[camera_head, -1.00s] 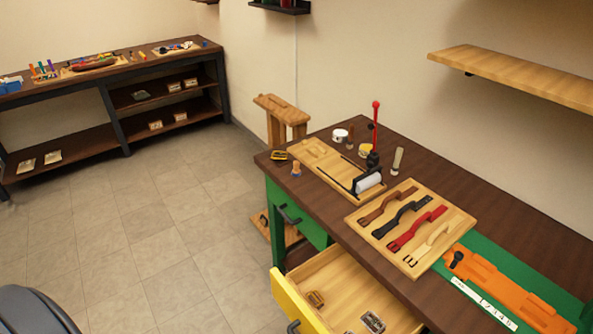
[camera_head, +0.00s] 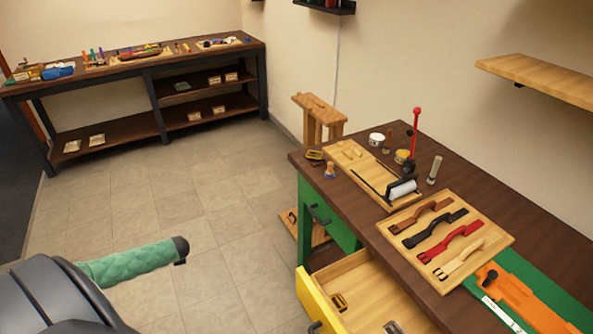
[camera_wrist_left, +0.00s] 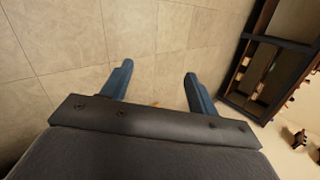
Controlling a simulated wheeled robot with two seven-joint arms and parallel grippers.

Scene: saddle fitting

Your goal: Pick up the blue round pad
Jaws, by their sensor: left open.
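I cannot pick out a round blue pad with certainty. A bright blue item (camera_head: 58,71) lies near the left end of the far bench in the head view, too small to tell its shape. A smaller blue spot (camera_head: 247,40) shows at that bench's right end. My left gripper (camera_wrist_left: 158,70) shows in the left wrist view. Its two blue fingers are apart with nothing between them, and tiled floor lies behind them. Neither gripper shows in the head view.
The far bench (camera_head: 75,84) has lower shelves with small packets. A workbench (camera_head: 470,164) at the right carries a strap board (camera_head: 494,224), and its yellow-fronted drawer (camera_head: 312,302) is pulled out. A wooden stand (camera_head: 322,115) is beside it. Tiled floor between the benches is clear.

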